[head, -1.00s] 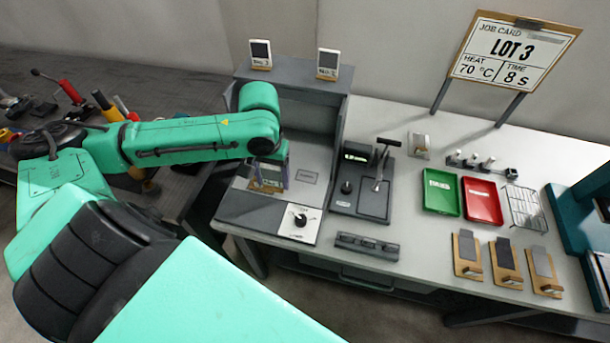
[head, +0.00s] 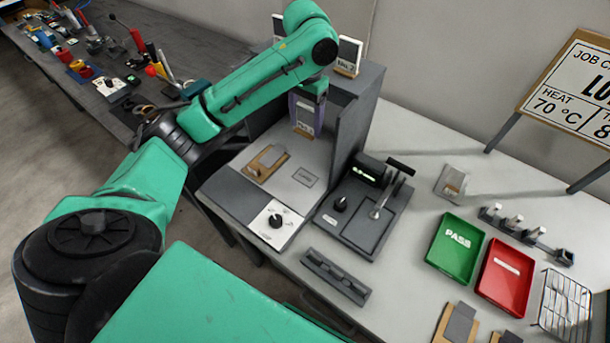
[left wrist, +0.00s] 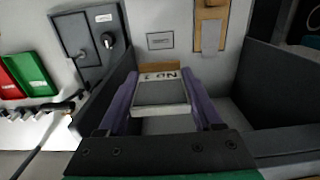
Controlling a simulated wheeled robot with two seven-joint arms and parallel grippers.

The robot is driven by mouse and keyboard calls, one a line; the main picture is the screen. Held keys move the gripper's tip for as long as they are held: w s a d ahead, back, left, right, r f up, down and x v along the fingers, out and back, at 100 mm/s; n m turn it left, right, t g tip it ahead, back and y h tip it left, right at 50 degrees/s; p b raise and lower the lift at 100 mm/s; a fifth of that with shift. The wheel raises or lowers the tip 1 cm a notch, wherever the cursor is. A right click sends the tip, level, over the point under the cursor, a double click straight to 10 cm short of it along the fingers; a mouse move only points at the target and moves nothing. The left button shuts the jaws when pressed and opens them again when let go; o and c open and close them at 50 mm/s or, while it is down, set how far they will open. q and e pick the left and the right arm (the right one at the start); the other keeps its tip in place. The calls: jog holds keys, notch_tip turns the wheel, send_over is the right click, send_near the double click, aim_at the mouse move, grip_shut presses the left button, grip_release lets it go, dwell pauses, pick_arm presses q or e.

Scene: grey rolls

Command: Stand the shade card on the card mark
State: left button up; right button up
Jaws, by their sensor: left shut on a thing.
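My left gripper (head: 307,108) is inside the grey booth, shut on the shade card (head: 304,119). In the left wrist view the card (left wrist: 160,94) has a grey face, a pale lettered strip and a wooden foot at its far end, between the purple fingers (left wrist: 160,105). It appears raised above the booth floor, foot downward; the exact gap is unclear. An outlined rectangle with small unreadable lettering, apparently the card mark (head: 305,177), lies bare on the booth floor, nearer the front than the card. It also shows in the left wrist view (left wrist: 160,40). My right gripper is out of view.
A wooden board with a grey sample (head: 265,163) lies on the booth floor left of the mark. The booth's side wall (head: 352,125) stands close right of the gripper. Cards (head: 348,55) stand on the booth top. A knob panel (head: 273,222) is in front.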

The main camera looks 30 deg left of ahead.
aim_at(302, 132)
pick_arm(q)
jog(key=f, duration=0.5)
jog(key=shift+s+a+f, duration=0.25)
jog(key=shift+s+f, duration=0.1)
jog(key=shift+f, duration=0.05)
jog(key=f, duration=1.3)
jog(key=shift+w+d+p, duration=0.1)
jog(key=shift+w+p, duration=0.1)
jog(key=shift+p, duration=0.15)
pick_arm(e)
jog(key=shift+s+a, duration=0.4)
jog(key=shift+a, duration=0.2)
pick_arm(q)
jog(key=o, duration=1.4)
jog(key=shift+c, duration=0.2)
notch_tip(302, 132, up, 12)
jog(key=shift+r+b, duration=0.1)
jog(key=shift+b, duration=0.3)
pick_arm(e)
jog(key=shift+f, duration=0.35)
